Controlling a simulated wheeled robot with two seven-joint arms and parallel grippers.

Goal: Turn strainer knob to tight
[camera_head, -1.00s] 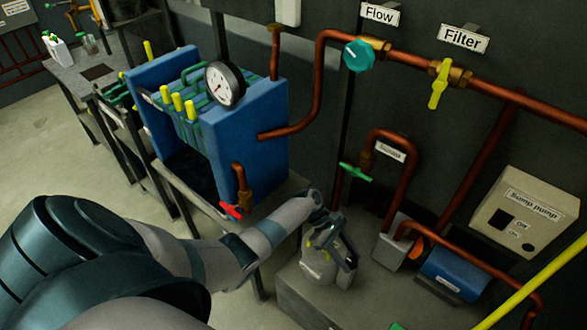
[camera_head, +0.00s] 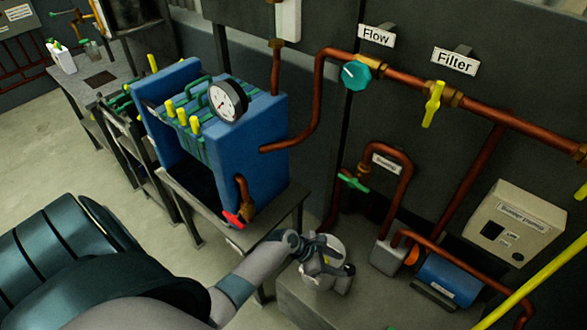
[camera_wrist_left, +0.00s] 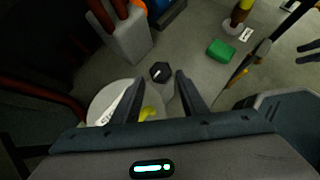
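The strainer appears as a pale round body (camera_head: 322,281) on the low grey platform, partly hidden by my left gripper (camera_head: 328,262). In the left wrist view its pale round top (camera_wrist_left: 97,104) shows below left, with a yellow piece (camera_wrist_left: 150,113) near the left finger. A black hexagonal knob (camera_wrist_left: 160,72) with a light mark shows in that view. It lies in line with the gap between the fingers of my left gripper (camera_wrist_left: 157,78). The fingers are apart and hold nothing; I cannot tell whether they reach down around the knob. My right gripper is not clearly seen.
A blue pump (camera_head: 451,279), copper pipes and the sump pump box (camera_head: 515,227) stand to the right. The blue filter press (camera_head: 258,135) is behind left. A green block (camera_wrist_left: 221,50) is near. Dark prongs (camera_wrist_left: 308,52) at the wrist view's edge may be my right gripper.

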